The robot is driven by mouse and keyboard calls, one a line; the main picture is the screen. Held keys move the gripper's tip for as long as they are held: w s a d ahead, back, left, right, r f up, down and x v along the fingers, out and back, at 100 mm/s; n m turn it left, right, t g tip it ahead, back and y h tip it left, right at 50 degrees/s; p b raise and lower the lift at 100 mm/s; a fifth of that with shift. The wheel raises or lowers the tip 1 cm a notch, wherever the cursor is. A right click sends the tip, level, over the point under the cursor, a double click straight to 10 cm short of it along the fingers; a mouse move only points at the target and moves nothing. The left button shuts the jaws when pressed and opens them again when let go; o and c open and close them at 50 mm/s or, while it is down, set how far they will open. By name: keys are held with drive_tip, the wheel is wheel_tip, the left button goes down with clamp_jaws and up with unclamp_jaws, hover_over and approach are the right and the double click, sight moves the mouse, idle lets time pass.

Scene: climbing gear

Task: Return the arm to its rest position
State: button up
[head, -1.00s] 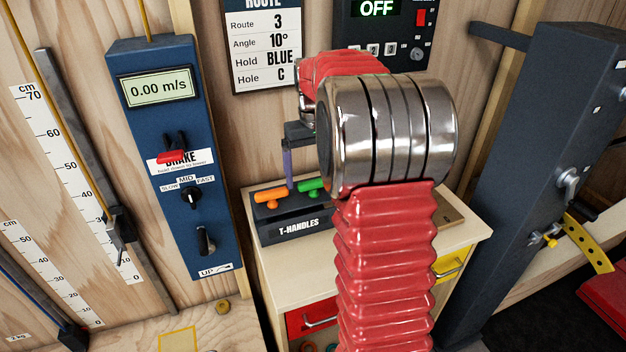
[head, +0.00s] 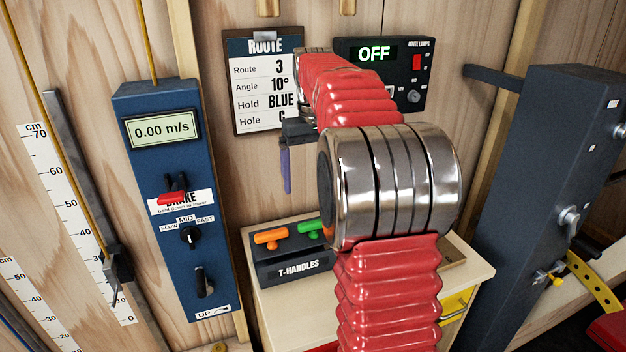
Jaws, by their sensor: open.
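My red, ribbed arm with its large shiny metal joint rises through the middle of the head view and bends away toward the back wall. My gripper (head: 287,168) hangs at its far end, pointing down. One slim purple finger shows clearly; the rest is partly hidden behind my arm. It is open, and I see nothing held in it. It is in the air above the T-handles rack (head: 295,270), clear of it. An orange T-handle (head: 270,237) and a green T-handle (head: 309,229) sit in the rack.
A blue brake panel (head: 175,240) reading 0.00 m/s stands left. A route card (head: 252,75) and a lamp box (head: 414,78) showing OFF are on the wall behind my arm. A dark post (head: 545,170) with a yellow perforated strip (head: 592,282) stands right. The cabinet top (head: 466,255) bears the rack.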

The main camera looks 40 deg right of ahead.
idle(0.3)
wheel_tip(320, 180, down, 6)
drive_tip(key=s+a+r+m, duration=0.1)
drive_tip(key=s+a, duration=0.1)
drive_tip(key=a, duration=0.1)
drive_tip(key=s+a+f+n+t, duration=0.2)
drive_tip(key=s+a+t, duration=0.3)
drive_tip(key=s+a, duration=1.6)
drive_tip(key=shift+a+n+t, duration=0.3)
drive_tip(key=shift+a+n, duration=0.45)
drive_tip(key=shift+n, duration=0.15)
drive_tip(key=shift+f, duration=0.1)
